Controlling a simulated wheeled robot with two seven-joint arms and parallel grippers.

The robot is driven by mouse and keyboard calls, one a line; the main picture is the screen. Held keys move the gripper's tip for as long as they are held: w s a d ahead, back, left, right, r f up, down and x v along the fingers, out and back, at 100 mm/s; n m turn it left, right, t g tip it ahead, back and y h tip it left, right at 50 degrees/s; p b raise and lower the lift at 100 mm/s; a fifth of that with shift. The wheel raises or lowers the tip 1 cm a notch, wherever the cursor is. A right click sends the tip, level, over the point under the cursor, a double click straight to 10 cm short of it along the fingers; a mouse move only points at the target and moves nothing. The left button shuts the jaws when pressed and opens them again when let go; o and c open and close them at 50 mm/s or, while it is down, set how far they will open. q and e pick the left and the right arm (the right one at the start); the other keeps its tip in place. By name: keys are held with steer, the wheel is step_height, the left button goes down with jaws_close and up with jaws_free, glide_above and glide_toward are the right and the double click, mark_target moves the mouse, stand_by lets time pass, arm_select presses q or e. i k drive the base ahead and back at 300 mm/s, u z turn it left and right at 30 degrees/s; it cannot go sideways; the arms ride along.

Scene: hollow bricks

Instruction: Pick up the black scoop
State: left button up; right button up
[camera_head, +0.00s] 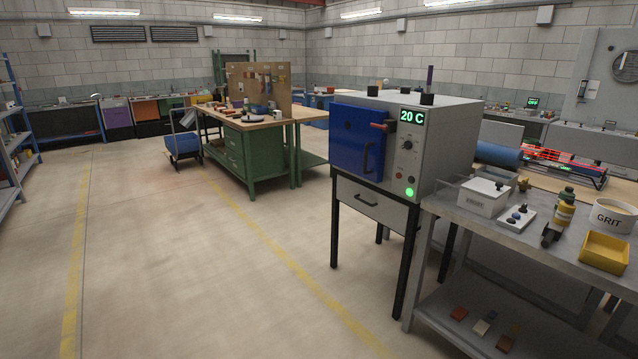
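I cannot clearly make out a black scoop. A small dark object (550,236) on the grey metal bench (450,207) at the right may be it, but it is too small to tell. Neither of my grippers shows in the head view.
A grey oven with a blue door (357,138) stands on black legs left of the bench. A white box (487,197) and a white tray with small dark pieces (515,218) are on the bench. A green workbench (250,155) stands farther back. The floor at left is clear.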

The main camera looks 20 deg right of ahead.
mark_target(549, 234)
steer(key=z, duration=0.8)
steer(key=i, duration=1.85)
steer(key=z, duration=0.75)
